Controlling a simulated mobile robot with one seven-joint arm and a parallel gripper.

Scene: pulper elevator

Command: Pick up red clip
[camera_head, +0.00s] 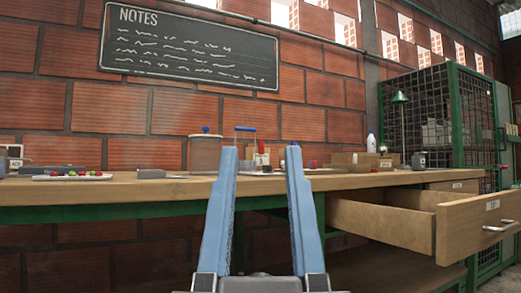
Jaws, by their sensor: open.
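My gripper (261,150) shows in the middle of the head view, with two blue fingers spread apart and nothing between them. Its fingertips reach up in front of the workbench (390,180). I cannot clearly identify the red clip. Small red items lie on the benchtop just right of my gripper (312,163), and their shape is too small to tell. Small red and green pieces also lie on a light tray (50,178) at the left end of the bench. My fingers hide part of the benchtop.
An open wooden drawer (465,228) juts out at the right, below the bench edge. A lidded canister (205,153) stands left of my gripper. A white bottle (371,144) and a green lamp (400,98) stand to the right. A green mesh cabinet (440,105) is at the far right.

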